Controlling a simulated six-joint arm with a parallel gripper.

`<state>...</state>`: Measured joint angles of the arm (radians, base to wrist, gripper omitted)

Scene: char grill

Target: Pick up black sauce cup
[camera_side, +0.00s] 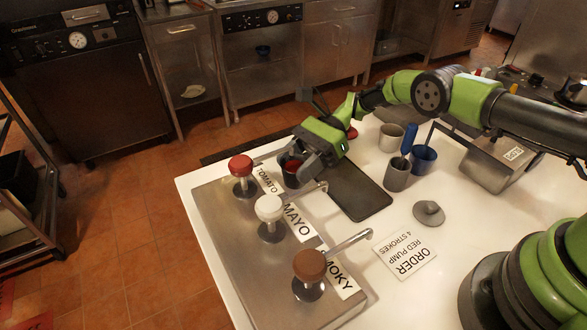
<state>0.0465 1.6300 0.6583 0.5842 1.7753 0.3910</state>
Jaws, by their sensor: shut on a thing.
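The black sauce cup (291,178) is a small dark cup with red sauce showing inside. It is near the back left of the white table, just right of the red-topped pump (241,166). My gripper (297,163) is shut on the cup, with its fingers at the cup's rim and side. The fingers hide part of the cup. I cannot tell whether its base touches the surface.
A white-topped pump (269,208) and a brown-topped pump (309,266) stand nearer. A dark board (358,192) lies right of the cup. Grey cups (397,176) and a blue cup (424,160) stand beyond it. A grey lid (429,211) and an order card (405,255) lie on the table.

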